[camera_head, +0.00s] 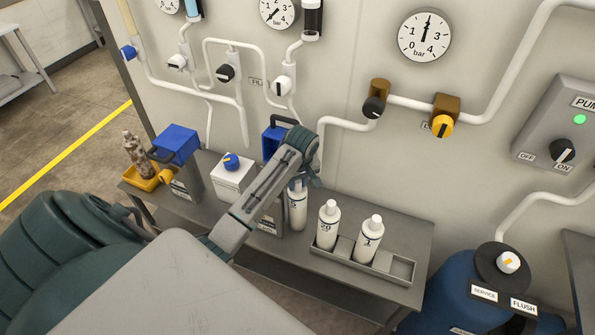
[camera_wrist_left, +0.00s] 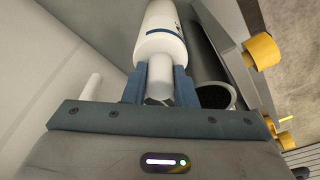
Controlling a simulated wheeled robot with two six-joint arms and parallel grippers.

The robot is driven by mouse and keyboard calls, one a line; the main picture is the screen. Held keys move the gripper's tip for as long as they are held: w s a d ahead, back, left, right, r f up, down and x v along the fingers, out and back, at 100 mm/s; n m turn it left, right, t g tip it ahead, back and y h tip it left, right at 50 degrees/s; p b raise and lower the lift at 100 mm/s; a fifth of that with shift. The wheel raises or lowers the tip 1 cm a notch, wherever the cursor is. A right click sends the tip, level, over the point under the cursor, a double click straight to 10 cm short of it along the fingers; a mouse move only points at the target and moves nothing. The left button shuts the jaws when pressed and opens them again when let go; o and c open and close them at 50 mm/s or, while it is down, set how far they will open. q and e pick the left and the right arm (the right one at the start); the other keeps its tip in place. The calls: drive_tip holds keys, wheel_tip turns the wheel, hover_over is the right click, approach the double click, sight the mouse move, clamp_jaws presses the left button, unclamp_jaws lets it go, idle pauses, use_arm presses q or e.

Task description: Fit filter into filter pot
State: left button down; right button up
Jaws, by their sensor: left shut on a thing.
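My left gripper (camera_head: 303,180) is shut on the neck of a white filter cartridge (camera_head: 298,208), which hangs below it in the head view. In the left wrist view the white filter (camera_wrist_left: 162,38) with its dark blue band sits between the two fingers (camera_wrist_left: 159,85). Beside it is a dark cylinder with an open round rim (camera_wrist_left: 232,92), apparently a filter pot; the filter is beside this opening, not visibly in it. In the head view my arm hides part of the pots. A blue lid (camera_head: 272,142) stands behind the arm. My right gripper is not seen.
A grey tray (camera_head: 403,268) on the bench holds two white filters (camera_head: 327,225) and has an empty slot. At left are a blue lid (camera_head: 176,142), a brown-stained filter (camera_head: 138,155) and a yellow tray (camera_head: 146,182). White pipes run along the wall behind.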

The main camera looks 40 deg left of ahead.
use_arm(q)
drive_tip(key=c, duration=1.2)
unclamp_jaws()
drive_tip(key=shift+f, duration=0.1)
